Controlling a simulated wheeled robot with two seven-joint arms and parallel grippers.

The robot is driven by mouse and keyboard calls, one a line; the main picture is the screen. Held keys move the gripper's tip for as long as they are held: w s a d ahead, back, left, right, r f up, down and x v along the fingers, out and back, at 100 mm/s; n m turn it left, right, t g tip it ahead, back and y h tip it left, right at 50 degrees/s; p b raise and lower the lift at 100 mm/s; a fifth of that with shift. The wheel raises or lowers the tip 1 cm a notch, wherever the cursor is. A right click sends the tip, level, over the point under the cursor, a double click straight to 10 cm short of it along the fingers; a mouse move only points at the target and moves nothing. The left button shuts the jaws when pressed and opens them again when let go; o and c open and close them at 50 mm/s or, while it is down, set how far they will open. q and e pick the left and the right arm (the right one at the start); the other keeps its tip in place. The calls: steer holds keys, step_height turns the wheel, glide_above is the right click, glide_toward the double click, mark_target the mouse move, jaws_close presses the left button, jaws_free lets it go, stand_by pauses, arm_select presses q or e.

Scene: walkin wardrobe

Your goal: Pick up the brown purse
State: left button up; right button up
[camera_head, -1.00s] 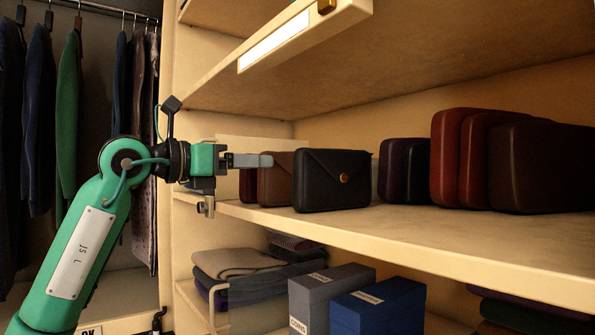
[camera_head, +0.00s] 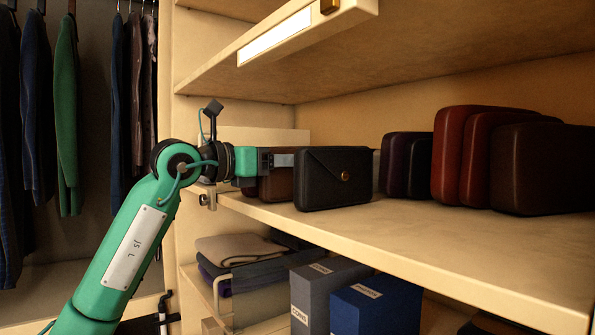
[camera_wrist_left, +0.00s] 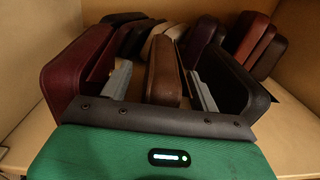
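In the left wrist view the brown purse (camera_wrist_left: 164,74) stands edge-on between the two grey fingers of my left gripper (camera_wrist_left: 157,76). The fingers are apart, one on each side of it, with gaps visible. In the head view my left gripper (camera_head: 283,160) reaches in from the left at the purse's upper part. My right gripper is not in view.
In the wrist view a maroon purse (camera_wrist_left: 76,76) stands close left and the black purse (camera_wrist_left: 228,84) close right of the fingers. Red and dark purses (camera_head: 452,155) stand farther right. The shelf above (camera_head: 340,75) overhangs the arm. Boxes (camera_head: 376,305) sit below.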

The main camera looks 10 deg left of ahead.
arm_select(q)
steer(key=c, duration=1.1)
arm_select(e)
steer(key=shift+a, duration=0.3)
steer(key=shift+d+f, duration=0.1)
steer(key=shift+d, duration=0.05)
